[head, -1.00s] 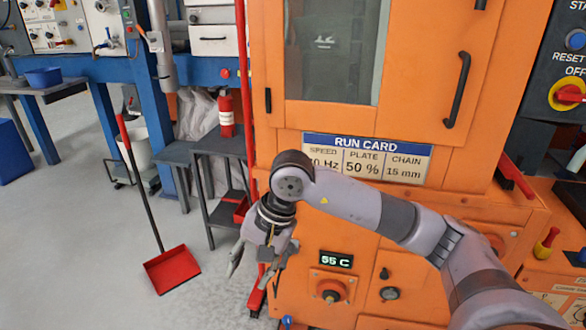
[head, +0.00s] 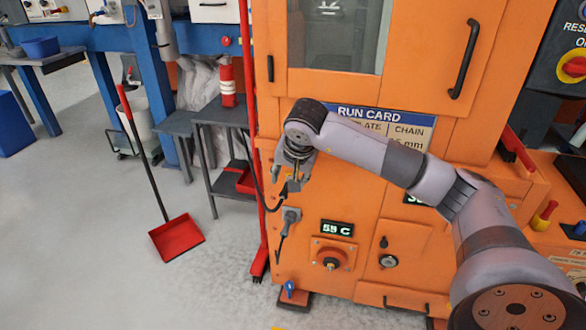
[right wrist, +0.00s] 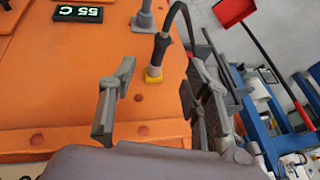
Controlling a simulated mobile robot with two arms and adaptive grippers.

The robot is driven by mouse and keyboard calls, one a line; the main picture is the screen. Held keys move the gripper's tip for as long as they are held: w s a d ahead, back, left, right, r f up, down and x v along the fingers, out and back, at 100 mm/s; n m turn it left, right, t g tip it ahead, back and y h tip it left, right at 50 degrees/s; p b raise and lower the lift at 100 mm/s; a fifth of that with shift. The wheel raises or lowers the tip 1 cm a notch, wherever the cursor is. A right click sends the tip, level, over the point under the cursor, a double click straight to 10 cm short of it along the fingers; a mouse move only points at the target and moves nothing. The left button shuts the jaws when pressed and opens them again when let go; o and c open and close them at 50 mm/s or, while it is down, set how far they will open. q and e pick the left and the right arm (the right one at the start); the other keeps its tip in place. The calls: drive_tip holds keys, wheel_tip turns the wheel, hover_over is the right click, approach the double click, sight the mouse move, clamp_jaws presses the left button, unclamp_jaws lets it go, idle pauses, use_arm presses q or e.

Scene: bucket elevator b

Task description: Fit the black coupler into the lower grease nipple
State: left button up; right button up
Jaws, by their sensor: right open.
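The black coupler (right wrist: 161,47) is on the end of a curved black hose and meets a small yellow fitting (right wrist: 153,75) on the orange panel. In the head view the coupler (head: 283,193) is small, just below my right gripper (head: 294,174). In the right wrist view that gripper (right wrist: 155,95) is open and empty, its fingers to either side of the yellow fitting, apart from the coupler. A grey fitting (head: 291,214) sticks out of the panel lower down, and it shows in the right wrist view (right wrist: 143,20). I cannot tell whether it is the lower nipple.
Floor between is clear.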

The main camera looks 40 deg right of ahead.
sight(286, 191)
drive_tip(key=b+x, duration=0.1)
drive_tip(key=x, duration=0.7)
drive_tip(key=shift+c, duration=0.5)
clamp_jaws()
